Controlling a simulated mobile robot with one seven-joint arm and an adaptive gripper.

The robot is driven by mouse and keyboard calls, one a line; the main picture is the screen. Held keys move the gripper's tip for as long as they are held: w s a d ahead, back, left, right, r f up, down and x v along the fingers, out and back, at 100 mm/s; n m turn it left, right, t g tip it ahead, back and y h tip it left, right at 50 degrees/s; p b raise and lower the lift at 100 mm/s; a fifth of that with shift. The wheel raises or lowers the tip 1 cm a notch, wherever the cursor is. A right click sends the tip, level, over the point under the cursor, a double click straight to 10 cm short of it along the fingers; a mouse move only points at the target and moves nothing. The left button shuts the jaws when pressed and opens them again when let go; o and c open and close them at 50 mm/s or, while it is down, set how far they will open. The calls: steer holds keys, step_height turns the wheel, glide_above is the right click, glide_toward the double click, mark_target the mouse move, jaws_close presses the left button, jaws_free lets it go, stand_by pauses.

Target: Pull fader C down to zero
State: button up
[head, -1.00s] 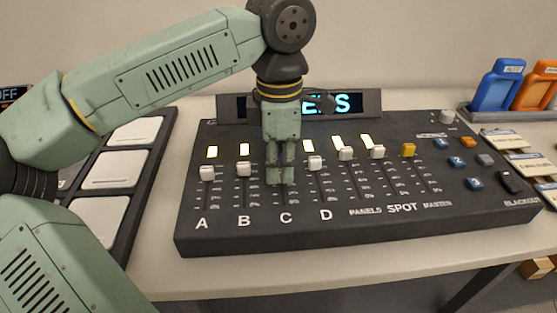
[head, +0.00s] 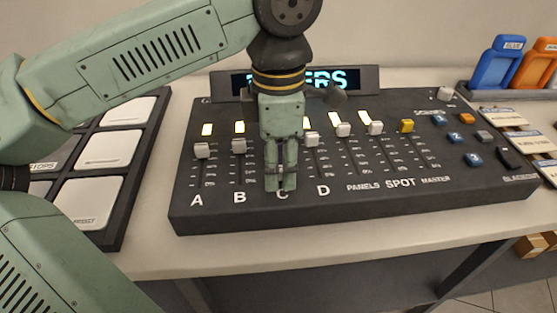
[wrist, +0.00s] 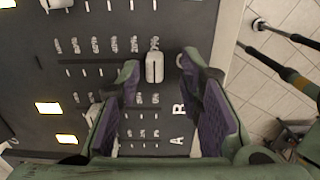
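The fader console (head: 380,195) stands on the table, and its front labels run A, B, C, D, PANELS, SPOT, MASTER. My gripper (head: 280,185) is low over column C and partly covers the letter C. It hides fader C's cap in the head view. In the wrist view a pale cap (wrist: 154,66), in line above the letters B and A and so fader C's, sits level with the last scale mark at the label end. My gripper (wrist: 160,65) is open, with one finger on each side of this cap and visible gaps. Contact is not clear.
Fader caps A (head: 201,150) and B (head: 239,146) are left of my gripper, and cap D (head: 311,139) is close on its right. A pad panel (head: 105,148) lies left of the console. Blue and orange holders (head: 497,62) stand at the back right.

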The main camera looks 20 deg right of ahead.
step_height(320, 180, up, 12)
stand_by(0.6)
stand_by(0.5)
